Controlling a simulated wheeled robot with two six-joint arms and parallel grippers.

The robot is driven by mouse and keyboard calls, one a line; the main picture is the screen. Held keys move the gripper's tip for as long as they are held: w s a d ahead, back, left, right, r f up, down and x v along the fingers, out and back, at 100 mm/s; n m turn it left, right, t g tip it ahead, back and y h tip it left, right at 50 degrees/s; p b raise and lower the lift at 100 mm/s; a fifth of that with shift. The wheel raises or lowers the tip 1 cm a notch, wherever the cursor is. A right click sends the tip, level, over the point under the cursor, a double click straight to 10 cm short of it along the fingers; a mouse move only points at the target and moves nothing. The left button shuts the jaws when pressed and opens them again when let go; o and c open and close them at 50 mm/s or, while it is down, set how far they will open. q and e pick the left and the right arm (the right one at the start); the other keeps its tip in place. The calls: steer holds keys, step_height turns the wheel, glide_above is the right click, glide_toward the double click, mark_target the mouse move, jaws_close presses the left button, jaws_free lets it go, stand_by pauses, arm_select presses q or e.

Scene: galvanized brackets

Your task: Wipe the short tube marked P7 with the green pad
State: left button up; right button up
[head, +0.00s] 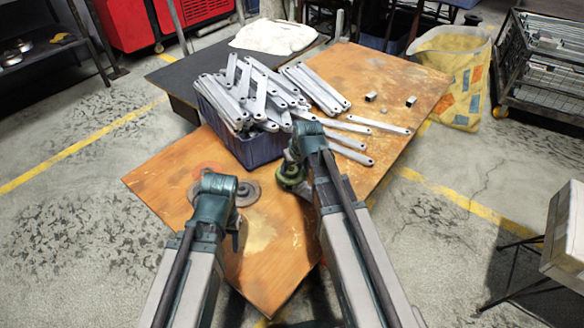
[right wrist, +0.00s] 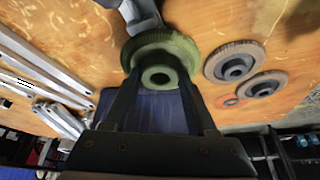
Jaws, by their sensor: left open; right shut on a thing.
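The green pad (head: 289,175), a round disc with a hub, is in my right gripper (right wrist: 158,80). In the right wrist view the pad (right wrist: 181,46) sits between the two fingers, which are shut on its hub. In the head view the right gripper is beside the blue crate, above the wooden table. Two short metal tubes stand at the back right of the table, a left one (head: 370,96) and a right one (head: 411,101); I cannot read a P7 mark on either. My left gripper (head: 236,232) is open over the table's near left part, mostly hidden by its own arm.
A blue crate (head: 256,152) heaped with galvanized brackets (head: 250,92) stands on the wooden table (head: 290,265). Several loose brackets (head: 380,125) lie right of it. Grey-brown round pads (right wrist: 234,62) lie near my left gripper. The table around the tubes is mostly clear.

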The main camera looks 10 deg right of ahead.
steer(key=shift+r+p, duration=0.75)
steer(key=shift+r, duration=0.35)
steer(key=shift+r, duration=0.1)
step_height(320, 180, up, 3)
steer(key=p, duration=0.3)
